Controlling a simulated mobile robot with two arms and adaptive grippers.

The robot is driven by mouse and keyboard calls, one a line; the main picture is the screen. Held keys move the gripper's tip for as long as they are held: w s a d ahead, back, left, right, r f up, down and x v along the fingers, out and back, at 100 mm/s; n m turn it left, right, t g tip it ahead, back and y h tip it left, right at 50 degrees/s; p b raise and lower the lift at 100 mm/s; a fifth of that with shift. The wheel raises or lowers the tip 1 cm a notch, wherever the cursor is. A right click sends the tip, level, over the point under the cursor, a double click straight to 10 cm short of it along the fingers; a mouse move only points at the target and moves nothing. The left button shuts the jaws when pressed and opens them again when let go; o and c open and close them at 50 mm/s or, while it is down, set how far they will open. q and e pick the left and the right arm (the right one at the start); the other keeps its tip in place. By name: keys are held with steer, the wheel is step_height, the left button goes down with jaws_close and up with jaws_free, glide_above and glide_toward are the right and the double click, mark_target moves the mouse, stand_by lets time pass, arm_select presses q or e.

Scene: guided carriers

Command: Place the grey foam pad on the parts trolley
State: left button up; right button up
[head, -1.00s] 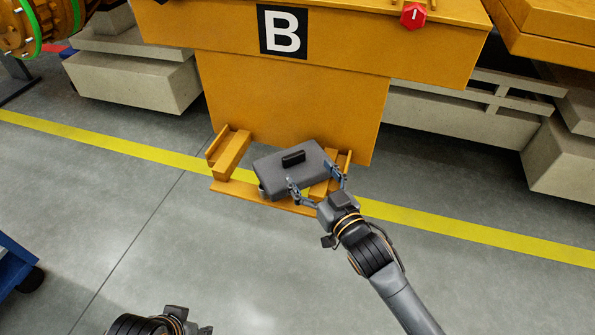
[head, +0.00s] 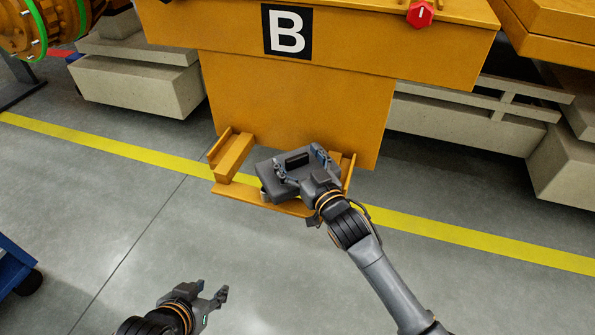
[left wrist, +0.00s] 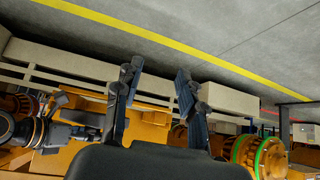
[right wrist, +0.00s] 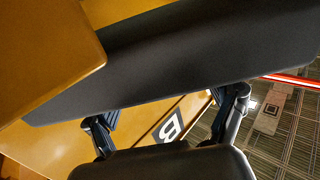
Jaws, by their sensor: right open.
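In the right wrist view the pad (right wrist: 190,55) spans the picture beyond my fingers. My right gripper (head: 299,165) is open, over the pad's near right part by the handle; I cannot tell whether it touches. My left gripper (head: 213,290) is open and empty, low over the floor. A blue wheeled unit (head: 12,268), perhaps the parts trolley, is cut off at the left edge.
The orange machine body (head: 300,100) stands right behind the bracket. Concrete blocks (head: 140,85) flank it. A yellow floor line (head: 470,236) passes in front. The grey floor (head: 120,210) between bracket and blue unit is clear.

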steer(key=c, duration=1.4)
steer(key=shift+r, duration=0.1)
